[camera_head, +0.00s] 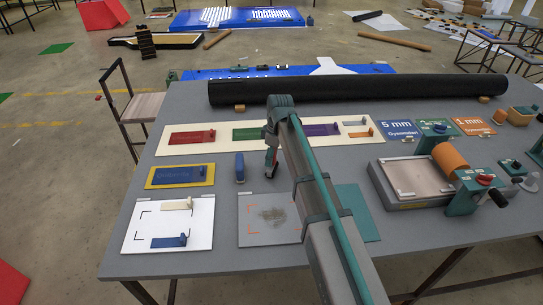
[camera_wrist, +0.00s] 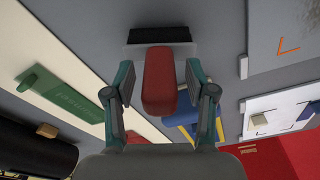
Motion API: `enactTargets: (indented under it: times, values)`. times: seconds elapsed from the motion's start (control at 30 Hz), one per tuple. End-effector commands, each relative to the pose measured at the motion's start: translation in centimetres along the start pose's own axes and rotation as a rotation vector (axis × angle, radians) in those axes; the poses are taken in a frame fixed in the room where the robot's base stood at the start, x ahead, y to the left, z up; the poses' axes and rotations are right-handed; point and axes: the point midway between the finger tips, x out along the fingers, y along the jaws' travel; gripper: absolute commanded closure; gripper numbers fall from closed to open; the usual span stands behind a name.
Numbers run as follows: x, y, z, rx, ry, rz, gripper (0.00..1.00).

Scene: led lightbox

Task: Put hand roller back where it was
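The hand roller, with a red handle (camera_wrist: 158,80) and a wide black roller end (camera_wrist: 160,33), is between the fingers of my gripper (camera_wrist: 160,72) in the wrist view. A narrow gap shows on each side of the handle, so the fingers look open around it. In the head view my gripper (camera_head: 271,158) is low over the table, with the red handle partly hidden by it. I cannot tell whether the roller touches the table.
A cream rack (camera_head: 220,144) with coloured plates lies behind. A yellow-framed blue plate (camera_head: 180,176) and a white board (camera_head: 150,226) are left. A grey smudged board (camera_head: 255,235) lies in front. A press (camera_head: 420,180) stands right; a black roll (camera_head: 360,87) lies at the back.

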Motion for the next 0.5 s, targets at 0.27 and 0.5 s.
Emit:
enactTargets:
  times: [0.27,0.5]
  values:
    - [-0.2,0.0,0.0,0.000,0.000,0.000,0.44]
    - [-2.1,0.1,-0.1,0.000,0.001,0.002,0.44]
